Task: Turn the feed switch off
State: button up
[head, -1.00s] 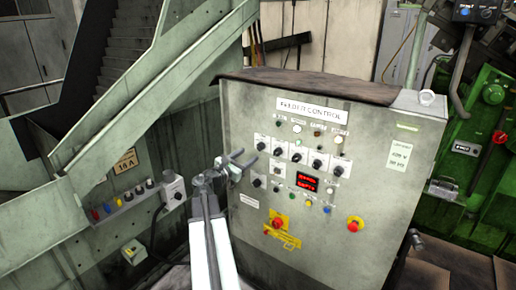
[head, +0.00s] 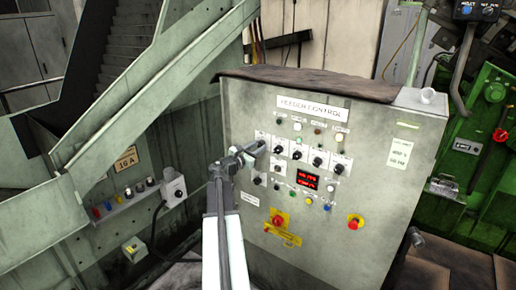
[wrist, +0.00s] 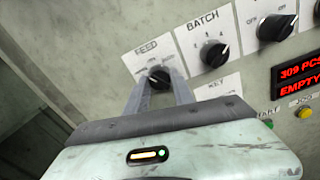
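The feed switch (wrist: 158,77) is a round black knob on a white label marked FEED, at the upper left of the panel in the wrist view. My gripper (wrist: 159,79) is in front of it, one finger on each side of the knob. The fingers are apart, and I cannot tell whether either touches the knob. The knob's exact pointer direction is too small and blurred to read. In the head view my gripper (head: 255,148) is at the left column of knobs on the grey feeder control cabinet (head: 235,105) and partly covers that spot.
The batch knob (wrist: 215,54) is close by on the right, with another knob (wrist: 275,27) further right. A red display (wrist: 298,72) reads 309 PCS and EMPTY. A green machine (head: 475,150) stands at right.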

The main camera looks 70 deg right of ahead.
grip_shut()
jog(key=shift+m, duration=0.3)
jog(key=shift+w+m, duration=0.1)
jog(key=shift+m, duration=2.7)
jog(key=o, duration=0.8)
grip_release()
jog(key=shift+a, duration=0.1)
